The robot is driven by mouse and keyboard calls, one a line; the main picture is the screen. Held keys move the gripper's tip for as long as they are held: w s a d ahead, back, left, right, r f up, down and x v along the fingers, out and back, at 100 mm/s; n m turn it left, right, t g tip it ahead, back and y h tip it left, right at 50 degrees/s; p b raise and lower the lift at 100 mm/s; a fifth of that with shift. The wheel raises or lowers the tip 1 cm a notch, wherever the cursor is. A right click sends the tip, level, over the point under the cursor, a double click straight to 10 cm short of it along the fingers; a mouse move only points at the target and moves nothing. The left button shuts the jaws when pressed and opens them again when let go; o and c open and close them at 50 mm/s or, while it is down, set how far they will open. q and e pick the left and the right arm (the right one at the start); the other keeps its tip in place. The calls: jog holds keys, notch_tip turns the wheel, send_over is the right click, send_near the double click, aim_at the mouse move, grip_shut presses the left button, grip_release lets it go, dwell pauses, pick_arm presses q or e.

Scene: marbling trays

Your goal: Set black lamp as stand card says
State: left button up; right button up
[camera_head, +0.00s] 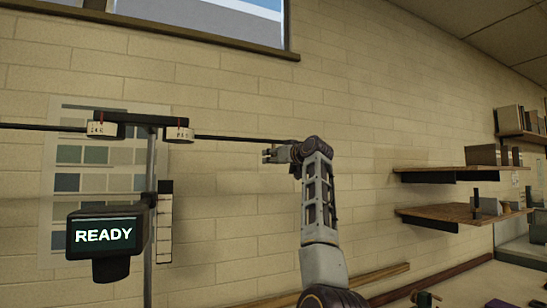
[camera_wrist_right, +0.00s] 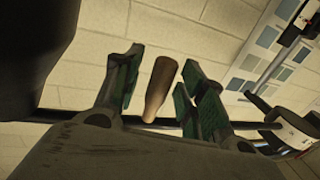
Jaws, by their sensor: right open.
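A dark stand (camera_head: 150,200) rises at the left of the head view. Its crossbar (camera_head: 140,117) carries two white drums with small black marks, a left drum (camera_head: 102,129) and a right drum (camera_head: 179,134). A thin black rod (camera_head: 235,138) runs right from the right drum towards my right gripper (camera_head: 270,154). The right wrist view shows a brown handle (camera_wrist_right: 158,88) between the open, green-padded fingers of this gripper (camera_wrist_right: 163,62); contact cannot be told. A black box with a screen (camera_head: 104,236) reads READY. I cannot tell which part is the lamp or the card. My left gripper is out of view.
A chart of coloured squares (camera_head: 84,155) hangs on the brick wall behind the stand. A narrow black-and-white strip (camera_head: 165,225) is beside the post. Wooden shelves (camera_head: 440,216) with small items stand at the right.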

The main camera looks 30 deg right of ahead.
jog(key=shift+c, duration=0.3)
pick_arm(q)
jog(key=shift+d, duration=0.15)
pick_arm(e)
grip_shut()
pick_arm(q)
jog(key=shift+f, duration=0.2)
pick_arm(e)
jog(key=shift+s+f, duration=0.1)
jog(key=shift+s, duration=0.05)
pick_arm(q)
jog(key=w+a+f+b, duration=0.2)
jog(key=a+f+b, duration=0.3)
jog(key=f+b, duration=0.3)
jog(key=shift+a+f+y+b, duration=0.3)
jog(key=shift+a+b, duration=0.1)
jog(key=shift+b, duration=0.15)
pick_arm(e)
jog(key=s+a+m+h, duration=0.2)
jog(key=s+m+h, duration=0.1)
jog(key=s, duration=0.5)
jog(key=s+a+m+g+h, duration=0.1)
jog(key=s+a+m+h, duration=0.2)
jog(key=s+h, duration=0.3)
jog(key=shift+v, duration=0.95)
